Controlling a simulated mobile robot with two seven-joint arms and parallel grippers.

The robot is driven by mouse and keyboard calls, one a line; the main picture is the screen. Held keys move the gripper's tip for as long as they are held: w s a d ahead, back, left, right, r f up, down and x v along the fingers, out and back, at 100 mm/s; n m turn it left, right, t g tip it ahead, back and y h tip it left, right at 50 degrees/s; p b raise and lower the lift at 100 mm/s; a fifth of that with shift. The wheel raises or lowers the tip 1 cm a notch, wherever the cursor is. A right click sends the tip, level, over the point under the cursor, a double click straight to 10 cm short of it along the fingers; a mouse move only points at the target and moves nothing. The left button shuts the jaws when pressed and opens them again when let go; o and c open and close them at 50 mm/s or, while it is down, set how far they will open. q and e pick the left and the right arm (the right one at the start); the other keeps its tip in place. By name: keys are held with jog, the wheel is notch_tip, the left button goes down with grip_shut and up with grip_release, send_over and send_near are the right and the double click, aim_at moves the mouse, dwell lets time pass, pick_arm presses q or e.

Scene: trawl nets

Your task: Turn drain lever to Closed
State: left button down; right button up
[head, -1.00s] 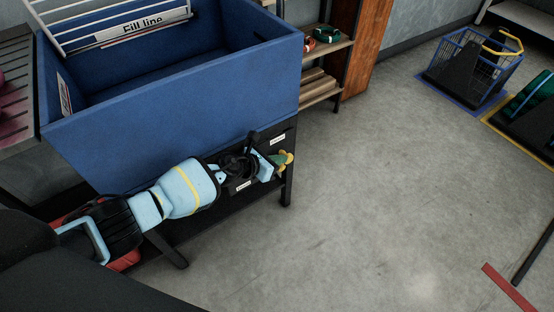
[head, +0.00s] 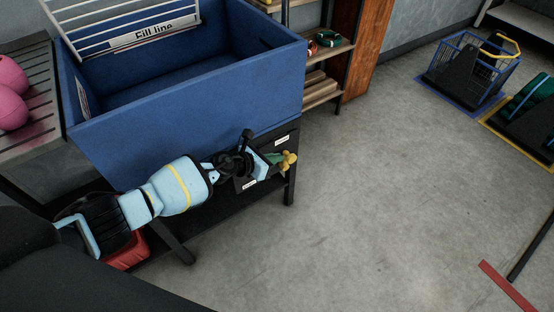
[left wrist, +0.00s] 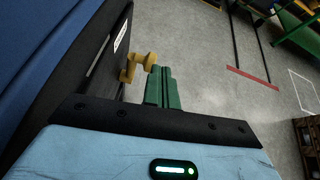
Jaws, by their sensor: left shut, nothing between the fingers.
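The yellow drain lever (head: 290,160) sticks out at the right end of the dark panel (head: 284,150) under the blue tank (head: 190,125). In the left wrist view the lever (left wrist: 139,65) is a yellow knobbed crank beside the panel edge. My left gripper (head: 275,158) has green fingers, shut and empty, close beside the lever. In the left wrist view the fingers (left wrist: 163,88) are just right of the lever's knob; whether they touch it I cannot tell. Two small white labels sit on the panel, the upper (head: 282,140) and the lower (head: 249,184), too small to read. My right gripper is out of view.
The tank stands on a dark frame whose leg (head: 290,185) is near my gripper. A shelf (head: 325,60) stands behind it.

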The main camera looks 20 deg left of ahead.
pick_arm(q)
notch_tip(320, 180, up, 6)
jog(key=p, duration=0.4)
jog(key=shift+s+a+r+p, duration=0.2)
jog(key=shift+s+r+p, duration=0.05)
jog(key=shift+s+p, duration=0.1)
